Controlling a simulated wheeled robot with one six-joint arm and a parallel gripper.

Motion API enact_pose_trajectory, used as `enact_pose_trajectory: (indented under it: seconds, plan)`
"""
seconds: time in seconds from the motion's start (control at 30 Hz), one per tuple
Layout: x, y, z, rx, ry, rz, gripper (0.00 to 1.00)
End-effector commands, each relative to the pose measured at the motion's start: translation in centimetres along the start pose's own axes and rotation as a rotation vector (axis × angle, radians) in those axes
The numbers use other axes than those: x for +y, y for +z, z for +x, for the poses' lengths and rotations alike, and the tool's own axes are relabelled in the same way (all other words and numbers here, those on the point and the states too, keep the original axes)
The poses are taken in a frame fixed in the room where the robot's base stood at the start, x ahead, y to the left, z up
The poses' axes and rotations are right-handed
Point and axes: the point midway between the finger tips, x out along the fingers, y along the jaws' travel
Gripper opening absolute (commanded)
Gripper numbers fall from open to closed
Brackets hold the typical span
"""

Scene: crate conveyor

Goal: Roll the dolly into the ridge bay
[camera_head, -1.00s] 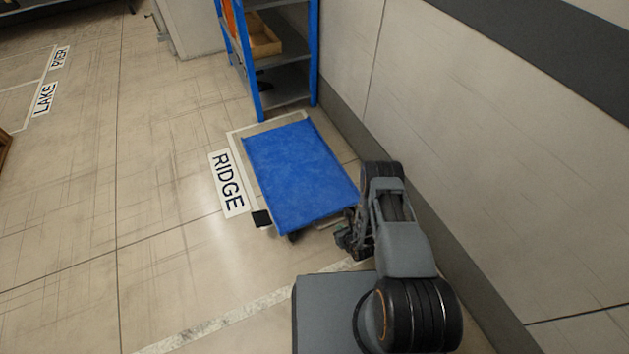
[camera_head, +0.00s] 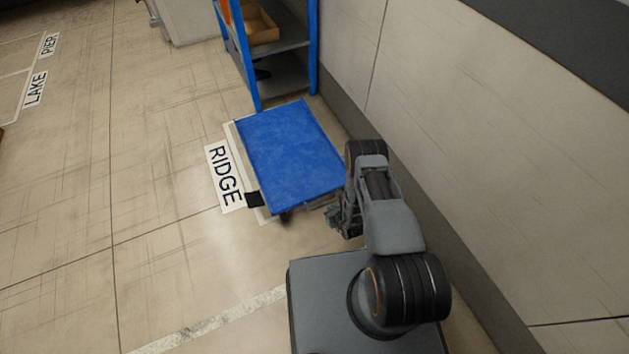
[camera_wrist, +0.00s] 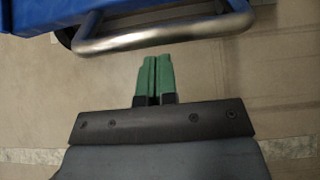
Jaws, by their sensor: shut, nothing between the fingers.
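The blue dolly (camera_head: 290,155) stands on the floor over the outlined bay beside the RIDGE label (camera_head: 223,177). White bay line shows along its left side, and the far and right bounds are mostly covered by the deck. In the wrist view the dolly's metal handle bar (camera_wrist: 160,38) runs across the top, with a blue deck corner (camera_wrist: 45,15) at left. My gripper (camera_wrist: 155,62) has its green fingers together, empty, just short of the bar with a small gap. In the head view my gripper (camera_head: 334,215) is by the dolly's near right corner, partly hidden by my arm.
A blue-posted shelf (camera_head: 314,45) with a wooden box (camera_head: 262,30) stands just beyond the dolly. A wall (camera_head: 450,140) runs along the right. LAKE (camera_head: 36,88) and PIER (camera_head: 49,44) labels mark floor at far left. The floor to the left is open.

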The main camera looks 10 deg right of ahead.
Motion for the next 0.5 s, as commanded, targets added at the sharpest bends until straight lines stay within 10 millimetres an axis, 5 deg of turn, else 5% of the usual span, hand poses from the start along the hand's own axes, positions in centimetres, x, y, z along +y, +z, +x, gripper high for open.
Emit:
enact_pose_trajectory:
  seconds: [0.5]
  plan:
    - [0.2,1.3,1.6,-0.002,0.004,-0.005,0.0]
